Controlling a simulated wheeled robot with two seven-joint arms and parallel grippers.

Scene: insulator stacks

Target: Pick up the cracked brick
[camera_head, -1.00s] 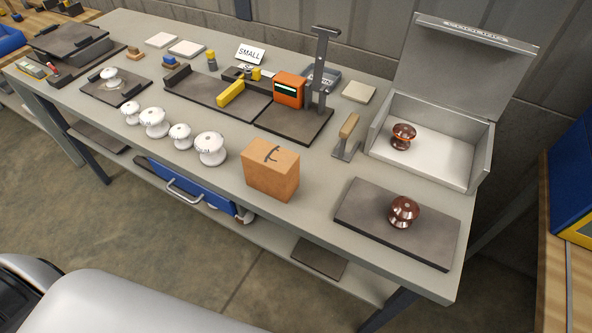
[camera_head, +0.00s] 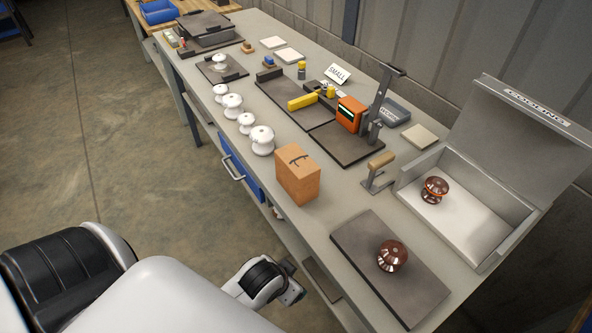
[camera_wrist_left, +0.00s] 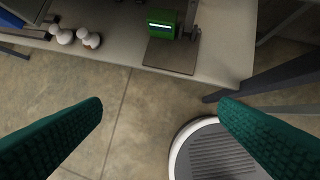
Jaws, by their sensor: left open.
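I cannot make out the brick in that view. In the head view an arm of mine is low at the bottom, below the bench edge and apart from the brick; its fingers are not clear there. My right gripper is not in view.
White insulators (camera_head: 262,140) stand left of the brick. A brown insulator (camera_head: 392,256) sits on a dark plate (camera_head: 361,237); another (camera_head: 434,189) is in an open box (camera_head: 503,254). The brick's front side is clear.

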